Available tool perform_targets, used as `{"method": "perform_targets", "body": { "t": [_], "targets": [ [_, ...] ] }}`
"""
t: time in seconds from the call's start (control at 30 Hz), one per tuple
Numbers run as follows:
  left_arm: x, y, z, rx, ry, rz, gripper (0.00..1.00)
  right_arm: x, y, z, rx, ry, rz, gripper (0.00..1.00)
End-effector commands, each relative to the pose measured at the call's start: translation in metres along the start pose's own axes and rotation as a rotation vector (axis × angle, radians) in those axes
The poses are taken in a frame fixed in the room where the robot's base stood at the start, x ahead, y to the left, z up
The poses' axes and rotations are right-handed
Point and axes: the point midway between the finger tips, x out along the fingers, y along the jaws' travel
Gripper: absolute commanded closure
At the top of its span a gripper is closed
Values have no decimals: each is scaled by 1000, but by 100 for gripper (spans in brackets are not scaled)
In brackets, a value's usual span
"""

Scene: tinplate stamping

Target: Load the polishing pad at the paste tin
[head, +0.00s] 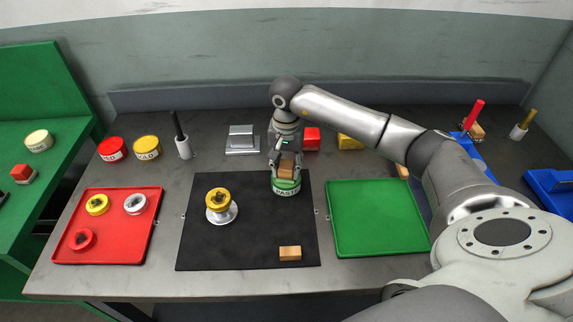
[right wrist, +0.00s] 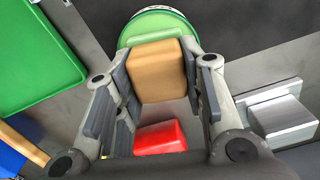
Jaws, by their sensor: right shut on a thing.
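The paste tin (head: 286,189) is a round green tin with a pale labelled side. It stands at the back right of the black mat. My right gripper (head: 286,166) points down above it, shut on a tan polishing pad block (head: 287,172). In the right wrist view the pad (right wrist: 157,70) sits between the two fingers, with the green tin (right wrist: 155,24) just beyond it. The pad is over or at the tin; I cannot tell whether its underside touches the paste. My left gripper is not in view.
The black mat (head: 250,235) also bears a gold-topped silver piece (head: 218,200) and a wooden block (head: 290,253). A red tray (head: 75,250) with several discs lies left. An empty green tray (head: 375,220) lies right. Red and yellow blocks stand behind my gripper.

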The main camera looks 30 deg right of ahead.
Motion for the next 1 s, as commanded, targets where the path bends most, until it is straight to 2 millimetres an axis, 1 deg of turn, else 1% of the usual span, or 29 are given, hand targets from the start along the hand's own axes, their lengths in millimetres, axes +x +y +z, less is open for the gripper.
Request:
{"method": "perform_targets", "body": {
  "t": [0.13,0.27,1.0],
  "targets": [
    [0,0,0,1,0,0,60,1,0,1,-1,-2,2,82],
    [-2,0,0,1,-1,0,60,-2,0,1,-1,-2,1,82],
    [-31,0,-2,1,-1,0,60,-61,0,0,-1,1,0,82]
  ]
}}
